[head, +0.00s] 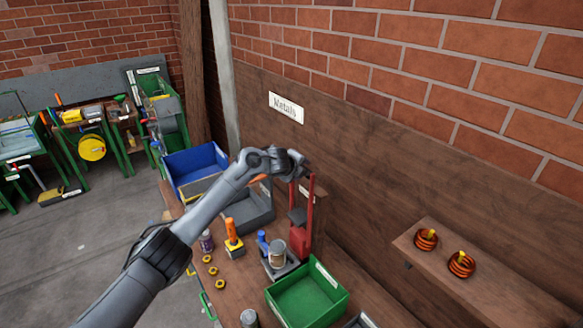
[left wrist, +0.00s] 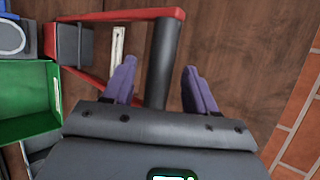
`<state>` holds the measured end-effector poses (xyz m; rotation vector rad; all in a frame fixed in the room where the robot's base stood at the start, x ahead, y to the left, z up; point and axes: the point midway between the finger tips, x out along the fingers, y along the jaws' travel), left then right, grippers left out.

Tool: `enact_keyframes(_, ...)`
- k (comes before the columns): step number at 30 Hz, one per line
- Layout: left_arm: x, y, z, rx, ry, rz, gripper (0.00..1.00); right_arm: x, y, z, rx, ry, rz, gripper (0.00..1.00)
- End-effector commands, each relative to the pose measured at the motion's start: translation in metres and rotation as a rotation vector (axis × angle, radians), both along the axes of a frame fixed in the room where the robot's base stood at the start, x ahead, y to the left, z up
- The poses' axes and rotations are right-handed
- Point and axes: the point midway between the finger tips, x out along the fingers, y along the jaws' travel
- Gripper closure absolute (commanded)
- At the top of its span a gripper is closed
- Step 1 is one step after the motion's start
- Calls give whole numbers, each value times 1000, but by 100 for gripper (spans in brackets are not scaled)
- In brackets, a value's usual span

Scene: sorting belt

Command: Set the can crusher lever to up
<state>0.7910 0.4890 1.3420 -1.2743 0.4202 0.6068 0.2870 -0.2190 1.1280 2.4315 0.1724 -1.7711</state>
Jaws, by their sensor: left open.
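The can crusher (head: 300,240) is a red upright device with a dark block, standing on the bench against the wooden wall. Its red lever bars (head: 312,190) rise from the body towards my left gripper (head: 297,166), which hides their top end. In the left wrist view the red lever frame (left wrist: 110,15) ends in a dark cylindrical grip (left wrist: 163,60). The grip lies between the purple fingers of my left gripper (left wrist: 160,88). The fingers are open, with a visible gap on each side of the grip. My right gripper is not in view.
A green bin (head: 307,298) stands in front of the crusher. A can on a small stand (head: 277,255), an orange-handled tool (head: 232,236) and a grey bin (head: 248,215) are to its left. A blue bin (head: 195,165) is farther back. A shelf (head: 490,285) juts out at right.

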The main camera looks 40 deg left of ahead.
Motion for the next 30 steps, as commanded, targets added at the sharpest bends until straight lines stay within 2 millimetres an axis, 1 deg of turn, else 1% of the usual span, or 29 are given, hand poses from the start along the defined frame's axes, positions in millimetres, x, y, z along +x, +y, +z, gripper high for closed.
enact_keyframes(9,-37,-8,28,1,-2,0,43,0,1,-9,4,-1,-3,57)
enact_keyframes(15,-54,-13,42,-1,-1,-1,43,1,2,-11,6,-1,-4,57)
enact_keyframes(21,-60,-14,47,0,0,1,43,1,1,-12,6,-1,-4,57)
enact_keyframes(30,-61,-14,48,0,0,1,43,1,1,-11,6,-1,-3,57)
